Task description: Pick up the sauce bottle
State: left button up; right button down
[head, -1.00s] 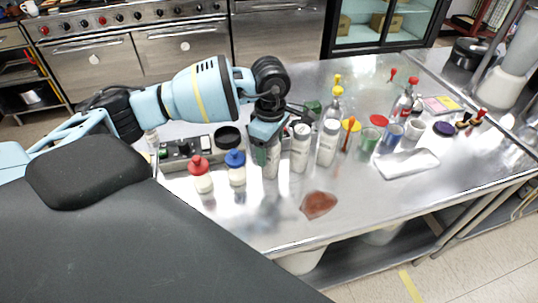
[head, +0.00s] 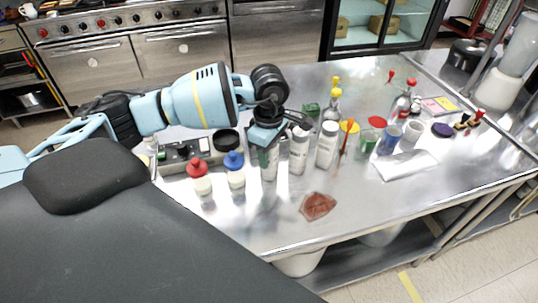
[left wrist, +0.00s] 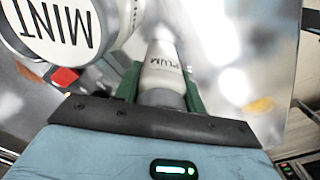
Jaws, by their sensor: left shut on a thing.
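A pale bottle (head: 269,165) stands upright on the steel table, its upper part covered by my left gripper (head: 266,144). In the left wrist view the gripper's green fingers (left wrist: 160,85) are shut on this bottle (left wrist: 161,75), whose label seems to read "PLUM". A similar bottle marked "MINT" (left wrist: 62,30) is close beside it on the left of that view. In the head view two similar white bottles (head: 299,150) (head: 327,145) stand just right of the held one. I cannot tell whether the held bottle's base touches the table.
A red-capped bottle (head: 199,178) and a blue-capped bottle (head: 235,175) stand to the left. A reddish-brown flat patch (head: 318,206) lies in front. Cups (head: 389,139) and a white cloth (head: 406,165) are at the right. The table's front edge is clear.

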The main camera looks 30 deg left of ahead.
pick_arm(q)
jog(key=shift+r, duration=0.15)
notch_tip(320, 180, up, 3)
jog(key=shift+r, duration=0.1)
jog(key=s+d+r+b, duration=0.1)
jog(key=s+d, duration=1)
jog(key=shift+s+d+r, duration=0.15)
jog(key=shift+d+r, duration=0.05)
jog(key=shift+r, duration=0.1)
pick_arm(e)
jog(key=shift+s+a+f, duration=0.15)
jog(key=shift+s+f, duration=0.3)
jog(key=shift+f, duration=0.2)
